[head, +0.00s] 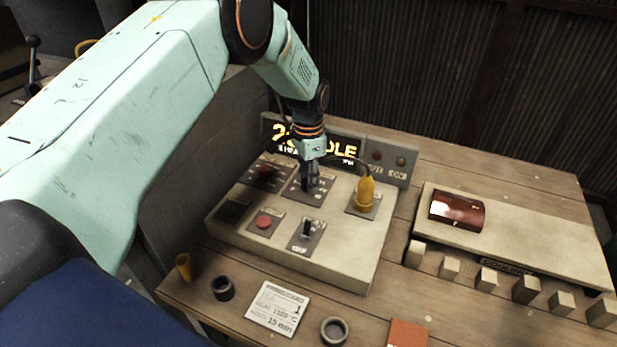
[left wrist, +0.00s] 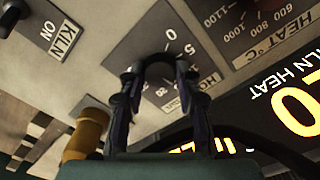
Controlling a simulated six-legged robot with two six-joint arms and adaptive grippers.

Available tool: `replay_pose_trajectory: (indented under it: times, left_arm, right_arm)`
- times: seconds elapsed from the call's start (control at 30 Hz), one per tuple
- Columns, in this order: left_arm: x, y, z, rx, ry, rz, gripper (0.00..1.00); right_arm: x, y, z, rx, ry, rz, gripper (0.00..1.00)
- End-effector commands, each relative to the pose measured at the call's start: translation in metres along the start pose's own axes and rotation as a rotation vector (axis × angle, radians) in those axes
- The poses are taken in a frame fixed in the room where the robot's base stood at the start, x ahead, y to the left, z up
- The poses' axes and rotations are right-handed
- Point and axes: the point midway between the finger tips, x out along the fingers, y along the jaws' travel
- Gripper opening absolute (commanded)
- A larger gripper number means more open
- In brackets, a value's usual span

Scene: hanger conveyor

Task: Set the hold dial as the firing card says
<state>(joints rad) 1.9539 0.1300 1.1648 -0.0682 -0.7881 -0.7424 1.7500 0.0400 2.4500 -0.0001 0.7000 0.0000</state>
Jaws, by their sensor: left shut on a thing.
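The hold dial's plate (left wrist: 128,47), with numbers around it, shows in the left wrist view. My left gripper (left wrist: 160,72) is shut on the hold dial in the middle of this plate. The fingers cover most of the dial, so its pointer setting cannot be read. In the head view my left gripper (head: 309,185) reaches down onto the back middle of the sloped control panel (head: 340,262). The firing card (head: 278,308) lies on the table in front of the panel. Its hold line appears to read 15 min. My right gripper is not in view.
The heat dial (head: 265,173) sits left of my gripper and a yellow-orange handle (head: 365,193) right of it. A lit display (head: 345,148) stands close behind. A red button (head: 263,221) and a black switch (head: 306,228) are in front. Several small blocks stand at right.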

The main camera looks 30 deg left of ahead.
Motion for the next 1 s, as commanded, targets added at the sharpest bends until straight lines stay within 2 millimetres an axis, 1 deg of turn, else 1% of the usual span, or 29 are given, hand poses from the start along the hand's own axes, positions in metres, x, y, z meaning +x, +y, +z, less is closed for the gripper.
replay_pose_trajectory:
  times: [0.2, 0.4, 0.93, 0.97, 1.0]
  left_arm:
    - [-0.0022, -0.0016, -0.0008, 0.113, 0.003, -0.004, 0.01]
    - [-0.0024, -0.0018, -0.0008, 0.169, 0.003, -0.004, 0.01]
    - [-0.0028, -0.0023, -0.001, 0.19, 0.004, -0.005, 0.01]
    - [-0.0028, -0.0023, -0.001, 0.19, 0.004, -0.005, 0.34]
    - [-0.0028, -0.0022, -0.001, 0.189, 0.004, -0.005, 0.38]
  right_arm:
    - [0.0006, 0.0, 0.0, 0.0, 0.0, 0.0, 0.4]
    - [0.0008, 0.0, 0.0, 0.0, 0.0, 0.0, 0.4]
    - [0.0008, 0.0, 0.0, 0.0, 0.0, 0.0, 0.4]
    - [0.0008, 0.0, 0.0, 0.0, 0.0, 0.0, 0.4]
    - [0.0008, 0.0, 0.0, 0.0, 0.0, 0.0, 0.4]
